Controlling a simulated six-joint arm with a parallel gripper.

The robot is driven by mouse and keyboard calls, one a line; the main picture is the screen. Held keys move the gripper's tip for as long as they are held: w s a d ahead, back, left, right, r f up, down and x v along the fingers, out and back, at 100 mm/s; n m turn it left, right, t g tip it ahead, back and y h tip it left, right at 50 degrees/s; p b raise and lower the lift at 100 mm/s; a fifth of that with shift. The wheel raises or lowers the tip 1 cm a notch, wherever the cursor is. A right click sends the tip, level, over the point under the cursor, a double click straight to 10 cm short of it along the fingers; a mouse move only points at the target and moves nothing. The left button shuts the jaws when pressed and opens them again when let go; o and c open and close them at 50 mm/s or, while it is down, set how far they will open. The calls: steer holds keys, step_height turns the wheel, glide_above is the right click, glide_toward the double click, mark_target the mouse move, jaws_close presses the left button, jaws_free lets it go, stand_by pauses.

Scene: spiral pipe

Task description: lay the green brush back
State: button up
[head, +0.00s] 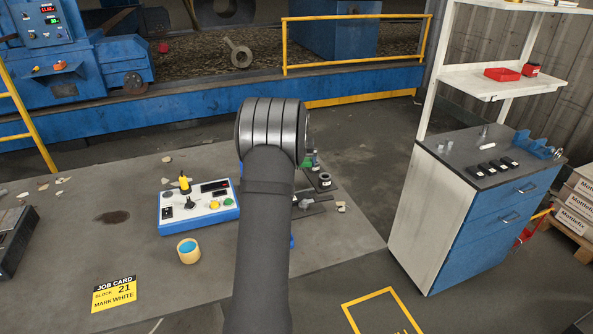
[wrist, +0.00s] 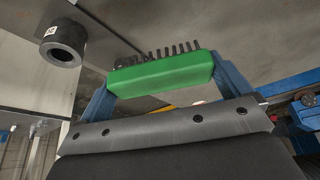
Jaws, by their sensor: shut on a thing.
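The green brush (wrist: 160,75) shows in the wrist view as a green block with a row of dark bristles along its far edge. My gripper (wrist: 165,85) has its two blue fingers at the brush's ends, shut on it. In the head view my arm hides the gripper and most of what is around it. A small green patch shows just right of my wrist there; I cannot tell if it is the brush. Whether the brush touches any surface cannot be told.
A dark ring-shaped part (wrist: 62,42) is left of the brush in the wrist view. A cabinet (head: 480,190) stands right.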

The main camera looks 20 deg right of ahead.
steer(key=shift+f, duration=1.9)
steer(key=shift+f, duration=0.3)
steer(key=o, duration=0.6)
steer(key=shift+r, duration=0.4)
steer(key=v, duration=1.2)
steer(key=shift+f, duration=0.1)
